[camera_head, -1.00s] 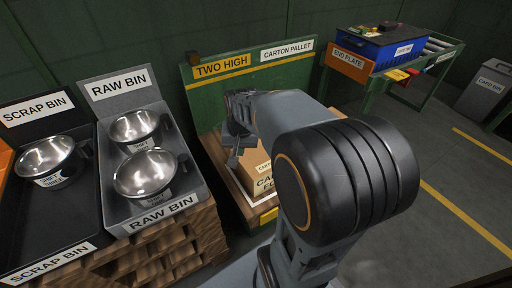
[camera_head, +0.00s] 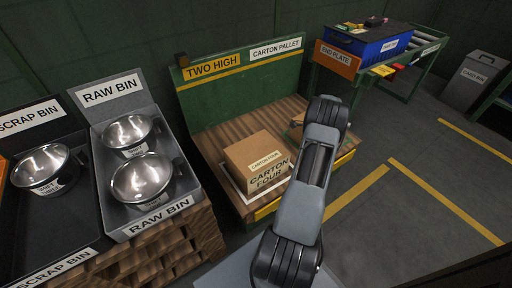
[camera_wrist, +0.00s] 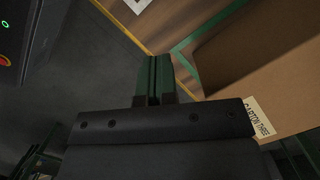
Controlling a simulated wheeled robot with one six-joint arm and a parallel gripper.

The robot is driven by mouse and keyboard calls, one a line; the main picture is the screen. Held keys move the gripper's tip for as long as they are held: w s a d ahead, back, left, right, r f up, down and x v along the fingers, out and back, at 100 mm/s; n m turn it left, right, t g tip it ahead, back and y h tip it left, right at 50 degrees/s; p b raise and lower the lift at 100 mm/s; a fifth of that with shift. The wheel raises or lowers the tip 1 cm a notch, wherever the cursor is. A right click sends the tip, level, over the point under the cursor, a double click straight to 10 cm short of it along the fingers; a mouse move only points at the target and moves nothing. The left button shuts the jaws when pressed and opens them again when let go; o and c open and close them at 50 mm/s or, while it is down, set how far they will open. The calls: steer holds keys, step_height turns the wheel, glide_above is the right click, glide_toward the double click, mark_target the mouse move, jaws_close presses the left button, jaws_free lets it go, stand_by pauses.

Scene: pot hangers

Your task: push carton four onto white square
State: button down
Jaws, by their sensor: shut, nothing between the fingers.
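Carton four (camera_head: 258,152), a brown box with its name on the top and front, stands upright on the wooden carton pallet (camera_head: 207,142). White lines of the white square (camera_head: 233,181) show along its left and front edges. The carton's base covers much of the square; I cannot tell whether it is fully inside on the far and right sides. In the head view my arm stands right of carton four and hides my gripper. In the wrist view my gripper (camera_wrist: 154,68) is shut and empty. I cannot see it touching carton four.
Another carton, labelled carton three (camera_wrist: 258,118), shows in the wrist view beside a green line (camera_wrist: 184,48). The raw bin (camera_head: 130,205) with metal pots stands left of the pallet. A blue bin (camera_head: 375,43) sits on a stand at the back right.

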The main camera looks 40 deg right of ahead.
mark_target(255, 151)
steer(key=w+a+b, duration=0.2)
steer(key=w+a, duration=0.2)
steer(key=a, duration=0.2)
steer(key=w+a+b, duration=0.1)
steer(key=w+a, duration=0.4)
steer(key=a, duration=0.2)
steer(key=w+a+b, duration=0.2)
steer(key=w+a, duration=0.2)
steer(key=a, duration=0.2)
steer(key=shift+w+a+b, duration=0.15)
steer(key=shift+a+b, duration=0.05)
steer(key=shift+b, duration=0.15)
steer(key=shift+w+a+f+b, duration=0.15)
steer(key=shift+a+f+b, duration=0.05)
steer(key=shift+f+b, duration=0.15)
steer(key=shift+f, duration=0.45)
